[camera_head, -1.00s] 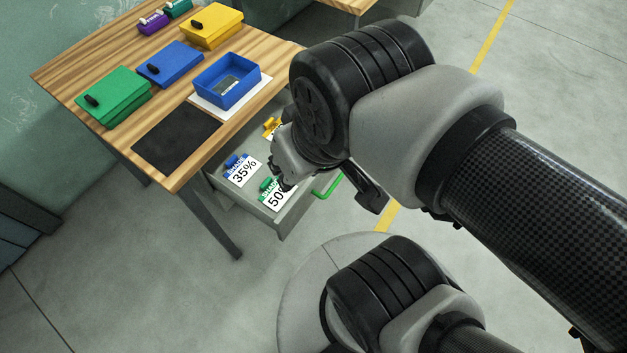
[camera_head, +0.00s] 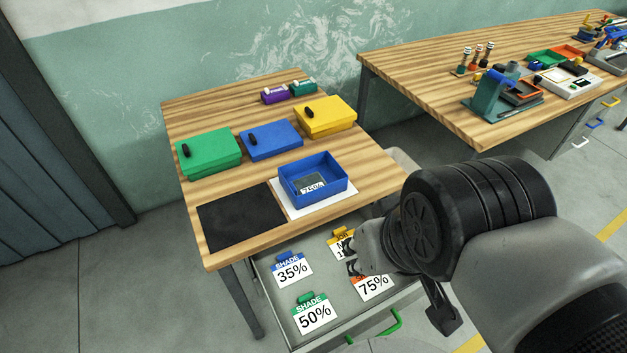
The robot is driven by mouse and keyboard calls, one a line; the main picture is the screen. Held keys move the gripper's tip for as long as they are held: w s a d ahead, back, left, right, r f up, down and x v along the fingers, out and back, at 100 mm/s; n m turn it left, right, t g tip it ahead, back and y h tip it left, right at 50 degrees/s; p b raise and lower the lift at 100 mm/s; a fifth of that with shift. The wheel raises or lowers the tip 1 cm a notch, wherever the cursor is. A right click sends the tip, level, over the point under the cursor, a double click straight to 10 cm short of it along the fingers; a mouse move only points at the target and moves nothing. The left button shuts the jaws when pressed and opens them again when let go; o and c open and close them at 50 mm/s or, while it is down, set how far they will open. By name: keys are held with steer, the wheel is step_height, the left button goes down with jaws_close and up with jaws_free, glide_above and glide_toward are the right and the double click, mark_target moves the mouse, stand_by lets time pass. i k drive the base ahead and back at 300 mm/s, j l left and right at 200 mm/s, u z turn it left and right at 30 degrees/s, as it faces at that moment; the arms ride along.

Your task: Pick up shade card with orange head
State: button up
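The shade card with the orange head (camera_head: 374,287) lies in the open drawer and reads 75%. Only a strip of its orange head shows; my gripper and wrist cover its upper part. My gripper (camera_head: 352,264) is over the drawer, between this card and the yellow-headed card (camera_head: 341,244) behind it. The fingers are small and partly hidden by my wrist, so I cannot tell whether they are open or shut, or whether they touch a card. A blue-headed 35% card (camera_head: 292,269) and a green-headed 50% card (camera_head: 314,315) lie to the left in the drawer.
The grey drawer (camera_head: 275,305) has a green handle (camera_head: 384,327) at its front. On the wooden table (camera_head: 215,194) above are a blue tray (camera_head: 312,184), a black mat (camera_head: 241,219), and green, blue and yellow boxes. A second table (camera_head: 425,85) with tools stands at right.

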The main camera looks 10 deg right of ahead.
mark_target(367, 287)
steer(key=k+j+z, duration=0.15)
steer(key=i+j+z, duration=0.1)
steer(key=j+z, duration=0.35)
steer(key=j, duration=0.3)
steer(key=j+z, duration=0.4)
steer(key=j, duration=0.35)
